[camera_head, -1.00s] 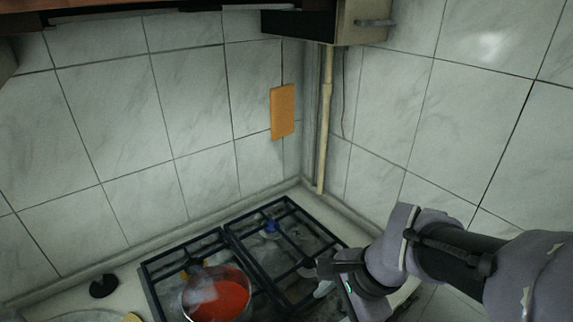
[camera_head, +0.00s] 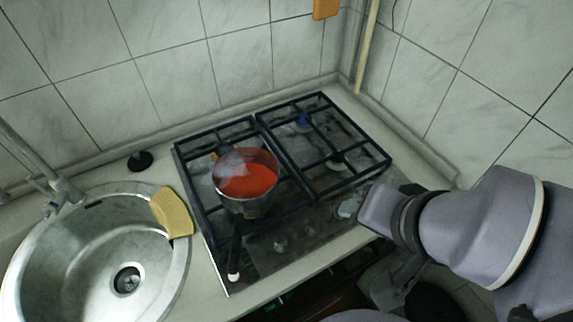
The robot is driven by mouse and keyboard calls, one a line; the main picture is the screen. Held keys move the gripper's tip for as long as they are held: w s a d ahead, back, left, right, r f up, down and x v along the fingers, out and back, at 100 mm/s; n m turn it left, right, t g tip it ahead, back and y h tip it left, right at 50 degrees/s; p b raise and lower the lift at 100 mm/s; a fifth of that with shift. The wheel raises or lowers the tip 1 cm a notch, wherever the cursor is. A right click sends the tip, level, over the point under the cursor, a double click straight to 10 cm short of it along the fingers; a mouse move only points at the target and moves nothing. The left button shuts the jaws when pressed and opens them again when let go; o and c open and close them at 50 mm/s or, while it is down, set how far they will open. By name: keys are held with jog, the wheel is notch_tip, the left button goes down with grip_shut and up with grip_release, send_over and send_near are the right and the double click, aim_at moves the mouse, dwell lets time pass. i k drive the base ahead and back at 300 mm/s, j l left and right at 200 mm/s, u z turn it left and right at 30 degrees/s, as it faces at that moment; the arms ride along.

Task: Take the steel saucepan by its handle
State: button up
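The steel saucepan (camera_head: 246,181) stands upright on the left half of the gas hob, with red contents and what looks like steam above them. Its dark handle (camera_head: 235,248) points toward the front edge of the counter and ends in a light tip. My gripper (camera_head: 385,290) is at the lower right, in front of the counter and well apart from the saucepan and its handle. Its fingers are dark and partly hidden by my arm, so I cannot make out whether they are open.
The hob's black grates (camera_head: 323,150) are empty on the right half. A round steel sink (camera_head: 75,265) is at the left, with a yellow sponge or cloth (camera_head: 171,213) on its rim. A black round object (camera_head: 139,161) sits behind it. Tiled walls close the back and right.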

aim_at(254, 198)
jog(key=k+j+u, duration=0.25)
jog(key=k, duration=0.25)
jog(key=k+j+u, duration=0.3)
jog(key=k+j, duration=0.15)
jog(key=j, duration=0.1)
